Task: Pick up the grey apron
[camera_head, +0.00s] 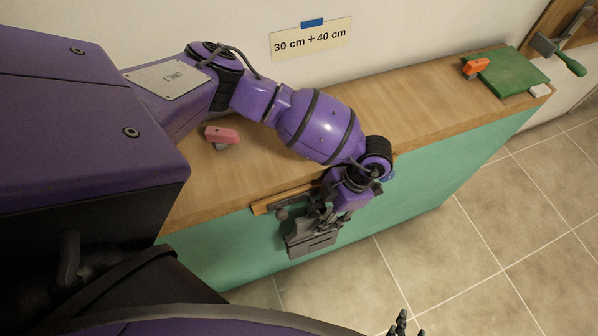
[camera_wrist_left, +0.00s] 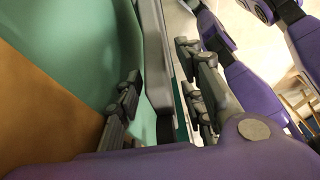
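The grey apron (camera_head: 313,243) hangs at the front of the green-faced counter, below a short wooden rail. Its upper part is hidden behind my left gripper (camera_head: 318,214), which points down at it. In the left wrist view a grey upright strip, seemingly the apron (camera_wrist_left: 155,60), runs between the spread fingers of the left gripper (camera_wrist_left: 160,98). The fingers look apart, with gaps beside the strip. Only the dark fingertips of my right gripper (camera_head: 401,325) show at the bottom edge of the head view.
The wooden rail (camera_head: 284,199) is fixed to the counter front. On the wooden countertop (camera_head: 410,98) lie a pink-handled tool (camera_head: 222,135), an orange-handled tool (camera_head: 476,66) and a green board (camera_head: 512,73). A sign (camera_head: 311,40) is on the wall. The tiled floor (camera_head: 480,235) is clear.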

